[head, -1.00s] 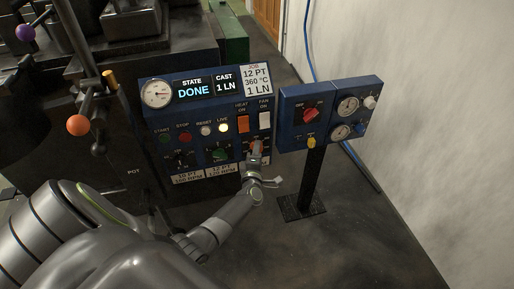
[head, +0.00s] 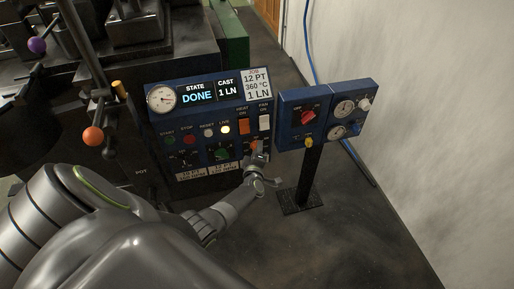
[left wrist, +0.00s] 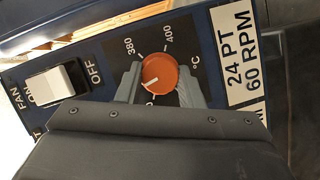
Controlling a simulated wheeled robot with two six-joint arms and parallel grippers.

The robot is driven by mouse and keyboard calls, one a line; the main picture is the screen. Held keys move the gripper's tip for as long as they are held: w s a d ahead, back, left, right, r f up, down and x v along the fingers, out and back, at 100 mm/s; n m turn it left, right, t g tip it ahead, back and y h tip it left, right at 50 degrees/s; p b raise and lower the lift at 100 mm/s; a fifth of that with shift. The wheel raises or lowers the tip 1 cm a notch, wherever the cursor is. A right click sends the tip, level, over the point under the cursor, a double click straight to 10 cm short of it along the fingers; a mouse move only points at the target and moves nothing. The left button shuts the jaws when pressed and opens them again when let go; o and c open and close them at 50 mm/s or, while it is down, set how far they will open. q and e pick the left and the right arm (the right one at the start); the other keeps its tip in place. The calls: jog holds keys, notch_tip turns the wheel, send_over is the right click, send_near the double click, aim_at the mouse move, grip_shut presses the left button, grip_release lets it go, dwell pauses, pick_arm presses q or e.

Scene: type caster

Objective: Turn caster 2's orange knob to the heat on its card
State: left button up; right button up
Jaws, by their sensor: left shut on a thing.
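The caster's blue control panel (head: 160,126) carries a white job card (head: 256,84) that reads 12 PT, 360 °C, 1 LN. My left gripper (head: 256,152) is at the panel's lower right, over the orange knob. In the left wrist view the orange knob (left wrist: 160,73) sits between the grey fingers of my left gripper (left wrist: 162,82), which is shut on it. The knob's white line points to the lower left, below the 380 mark; 400 is at upper right. A number at lower left is mostly hidden by the gripper. My right gripper is not in view.
The white FAN switch (left wrist: 54,82) is left of the knob in the wrist view. The orange HEAT switch (head: 244,126) is above it on the panel. A smaller blue panel on a post (head: 304,185) stands to the right. The screen (head: 197,91) reads DONE.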

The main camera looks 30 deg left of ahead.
pick_arm(q)
jog(key=shift+d+m+g+p, duration=0.1)
jog(key=shift+m+g+p, duration=0.3)
jog(key=shift+m+p, duration=0.7)
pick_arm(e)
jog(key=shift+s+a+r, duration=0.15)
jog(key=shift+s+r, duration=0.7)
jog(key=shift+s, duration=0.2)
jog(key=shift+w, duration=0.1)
pick_arm(q)
jog(key=o, duration=1)
jog(key=shift+w, duration=0.1)
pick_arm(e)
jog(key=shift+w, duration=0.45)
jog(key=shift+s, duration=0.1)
